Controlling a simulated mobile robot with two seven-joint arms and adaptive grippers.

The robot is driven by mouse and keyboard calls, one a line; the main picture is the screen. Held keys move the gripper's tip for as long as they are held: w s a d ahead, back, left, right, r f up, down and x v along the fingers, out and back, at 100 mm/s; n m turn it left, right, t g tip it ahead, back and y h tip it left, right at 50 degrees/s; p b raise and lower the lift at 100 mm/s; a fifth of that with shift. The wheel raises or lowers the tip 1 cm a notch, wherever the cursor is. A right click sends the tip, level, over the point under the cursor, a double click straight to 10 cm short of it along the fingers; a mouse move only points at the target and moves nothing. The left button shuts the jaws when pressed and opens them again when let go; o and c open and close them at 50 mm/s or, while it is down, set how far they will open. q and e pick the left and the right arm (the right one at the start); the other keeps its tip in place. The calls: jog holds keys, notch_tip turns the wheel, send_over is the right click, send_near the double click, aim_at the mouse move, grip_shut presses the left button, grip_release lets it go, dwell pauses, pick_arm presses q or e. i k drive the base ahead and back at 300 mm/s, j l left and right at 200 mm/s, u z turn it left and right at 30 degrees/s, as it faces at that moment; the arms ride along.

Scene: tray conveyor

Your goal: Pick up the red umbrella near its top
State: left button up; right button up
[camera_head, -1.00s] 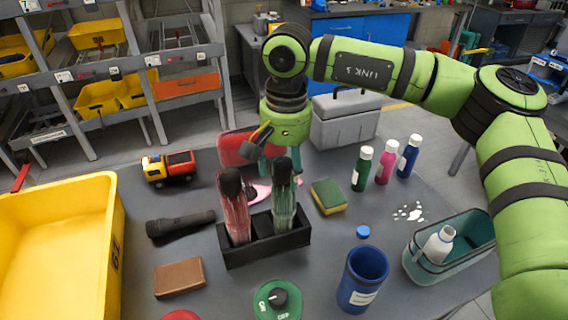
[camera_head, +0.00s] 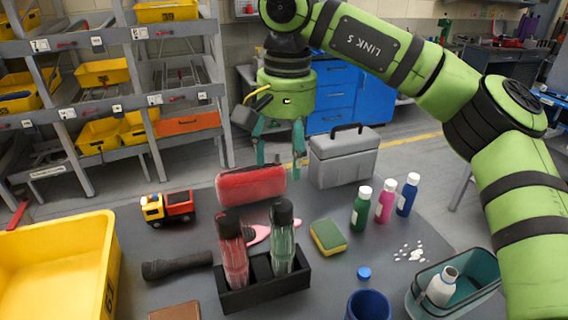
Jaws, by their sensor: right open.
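The red umbrella (camera_head: 234,262) stands folded and upright, its black top up, in the left slot of a black holder (camera_head: 265,294). A green umbrella (camera_head: 283,250) with a black top stands beside it in the right slot. The holder's front wall hides the lower ends of both. My right gripper (camera_head: 278,168) is open and empty, pointing down. In the picture it is above and to the right of the red umbrella's top, apart from it, over the red case. My left gripper is not in view.
Behind the umbrellas are a red case (camera_head: 251,184) and a pink brush (camera_head: 261,234). A sponge (camera_head: 328,237) and several bottles are at right; a toy truck (camera_head: 168,207) and flashlight (camera_head: 178,265) are at left. A yellow bin (camera_head: 98,270) borders the left side.

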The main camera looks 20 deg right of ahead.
aim_at(235, 259)
jog(key=k, duration=2)
